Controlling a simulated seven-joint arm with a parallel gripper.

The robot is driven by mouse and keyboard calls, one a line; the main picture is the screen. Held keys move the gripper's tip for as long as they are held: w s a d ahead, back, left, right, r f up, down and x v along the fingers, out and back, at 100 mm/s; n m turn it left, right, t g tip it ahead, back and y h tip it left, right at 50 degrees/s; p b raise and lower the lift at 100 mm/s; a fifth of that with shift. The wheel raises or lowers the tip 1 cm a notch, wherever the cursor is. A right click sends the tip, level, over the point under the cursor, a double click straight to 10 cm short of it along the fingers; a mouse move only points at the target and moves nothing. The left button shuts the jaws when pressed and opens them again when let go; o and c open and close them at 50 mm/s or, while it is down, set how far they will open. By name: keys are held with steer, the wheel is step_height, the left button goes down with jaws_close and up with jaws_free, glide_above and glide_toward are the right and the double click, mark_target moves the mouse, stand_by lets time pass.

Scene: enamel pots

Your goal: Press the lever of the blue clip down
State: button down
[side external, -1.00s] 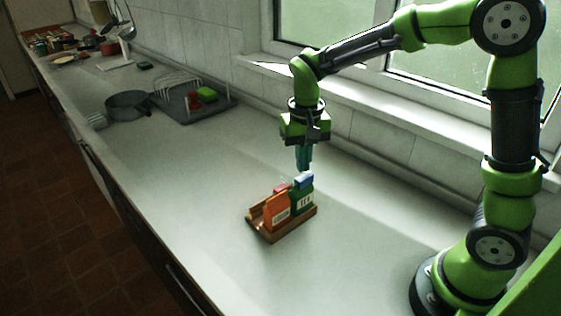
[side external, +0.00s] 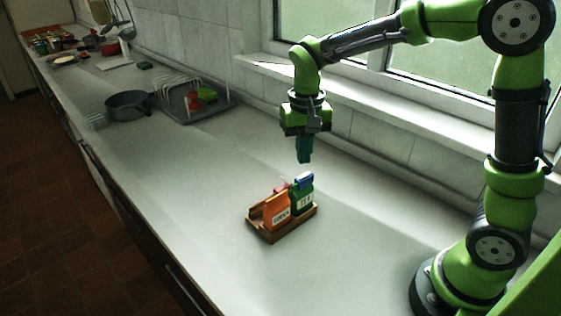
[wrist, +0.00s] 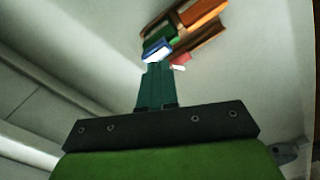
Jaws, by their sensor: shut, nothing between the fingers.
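The blue clip (side external: 304,179) sits on top of the green packet (side external: 301,200), which stands in a small wooden rack (side external: 270,234). In the wrist view the blue clip (wrist: 156,48) shows just beyond my fingertips, with a pale part along its near side. I cannot tell the exact angle of its lever. My gripper (side external: 304,161) is shut and empty, pointing down just above the clip, with a small gap in the side view. In the wrist view my shut fingers (wrist: 158,70) overlap the clip's near edge.
An orange packet (side external: 276,212) stands beside the green one in the rack. A grey pan (side external: 128,105) and a dish rack (side external: 195,105) are farther back. The counter around the wooden rack is clear.

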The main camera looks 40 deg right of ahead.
mark_target(302, 175)
steer(key=shift+r, duration=2.2)
steer(key=s+r+n+t+y, duration=0.2)
steer(key=s+t, duration=0.5)
steer(key=s, duration=0.7)
steer(key=shift+s+r, duration=0.3)
steer(key=shift+r, duration=0.25)
